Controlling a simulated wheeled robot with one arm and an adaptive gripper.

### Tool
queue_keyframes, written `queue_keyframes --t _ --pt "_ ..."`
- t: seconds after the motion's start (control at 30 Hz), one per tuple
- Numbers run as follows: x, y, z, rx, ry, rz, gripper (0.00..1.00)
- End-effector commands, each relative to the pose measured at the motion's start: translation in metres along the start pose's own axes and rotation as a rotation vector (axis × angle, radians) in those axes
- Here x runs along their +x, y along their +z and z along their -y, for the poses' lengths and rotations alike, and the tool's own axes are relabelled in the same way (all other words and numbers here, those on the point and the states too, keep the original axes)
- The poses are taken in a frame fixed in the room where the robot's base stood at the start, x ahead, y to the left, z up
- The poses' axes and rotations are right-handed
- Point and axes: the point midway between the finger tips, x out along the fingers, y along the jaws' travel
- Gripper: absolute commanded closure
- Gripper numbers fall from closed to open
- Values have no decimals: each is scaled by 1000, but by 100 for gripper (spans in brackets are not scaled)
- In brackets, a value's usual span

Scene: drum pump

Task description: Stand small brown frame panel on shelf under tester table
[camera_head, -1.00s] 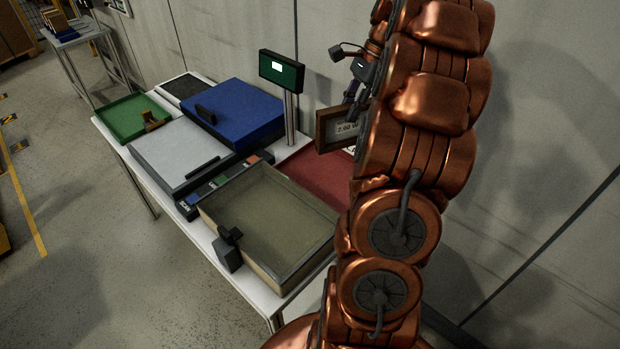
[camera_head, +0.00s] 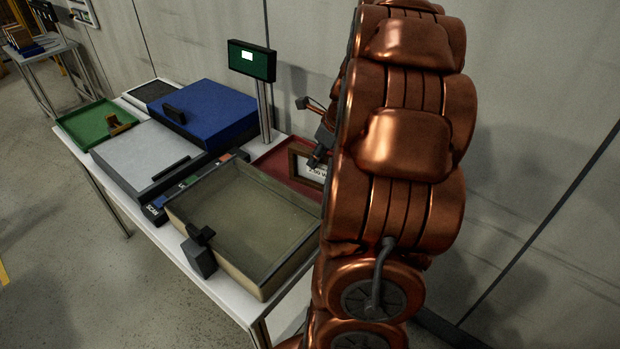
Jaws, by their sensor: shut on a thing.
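The small brown frame panel (camera_head: 309,171), with a white printed face, is held roughly upright above or at the red tray (camera_head: 277,158); whether it touches the tray is unclear. My gripper (camera_head: 319,157) is shut on its upper right part. My copper arm hides most of the gripper and the panel's right side. The tester table (camera_head: 222,293) has a white top and carries several testers and trays. No shelf beneath it can be made out from this angle.
A green screen (camera_head: 251,60) rises on a post. A green tray (camera_head: 95,125) sits at the far left. Floor is clear in front.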

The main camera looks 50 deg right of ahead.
Motion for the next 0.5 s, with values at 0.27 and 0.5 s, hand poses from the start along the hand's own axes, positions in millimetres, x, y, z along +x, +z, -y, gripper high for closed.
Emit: queue_keyframes --t 0.27,0.5 --pt "20 -16 2 130 -53 4 100" --pt "26 -2 21 135 -56 4 100"
